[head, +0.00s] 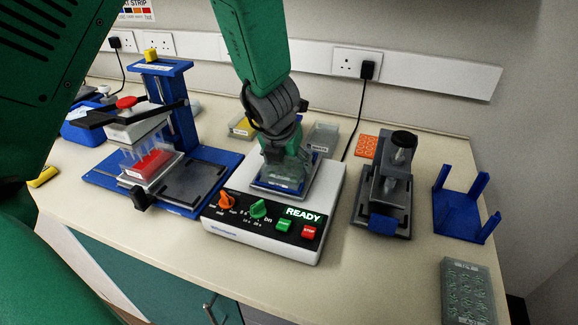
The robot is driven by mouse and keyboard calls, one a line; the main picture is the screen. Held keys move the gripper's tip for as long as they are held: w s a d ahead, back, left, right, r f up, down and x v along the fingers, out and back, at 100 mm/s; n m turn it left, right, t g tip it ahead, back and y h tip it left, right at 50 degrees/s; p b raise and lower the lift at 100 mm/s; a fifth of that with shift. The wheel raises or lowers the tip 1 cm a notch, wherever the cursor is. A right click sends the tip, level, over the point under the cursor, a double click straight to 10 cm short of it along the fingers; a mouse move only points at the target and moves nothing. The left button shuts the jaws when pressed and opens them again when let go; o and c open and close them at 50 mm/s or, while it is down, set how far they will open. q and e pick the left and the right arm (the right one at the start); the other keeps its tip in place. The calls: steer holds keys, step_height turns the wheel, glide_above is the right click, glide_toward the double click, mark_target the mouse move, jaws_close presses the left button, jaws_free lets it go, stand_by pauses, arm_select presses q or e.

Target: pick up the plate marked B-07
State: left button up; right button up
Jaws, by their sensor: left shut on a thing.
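My left gripper (281,142) is over the top of the white machine that reads READY, pointing down. It is shut on a clear plate (285,172), which is at the machine's grey top platform; I cannot tell whether it rests there or is slightly lifted. The gripper hides part of this plate, and I can read no B-07 mark on it. Another plate with several wells (468,294) lies on the bench at the lower right; its label is too small to read. My right gripper is not in view.
The white machine (262,232) has knobs and buttons in front. A blue stand with a red-knobbed press (178,140) is at left. Bins (322,137) are behind. The front bench strip is clear.

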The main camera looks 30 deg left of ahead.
arm_select(q)
step_height(320, 180, up, 9)
steer(key=p, duration=0.6)
steer(key=shift+f, duration=0.15)
steer(key=shift+r+p, duration=0.5)
steer(key=shift+r, duration=0.1)
step_height(320, 180, up, 3)
steer(key=p, duration=0.4)
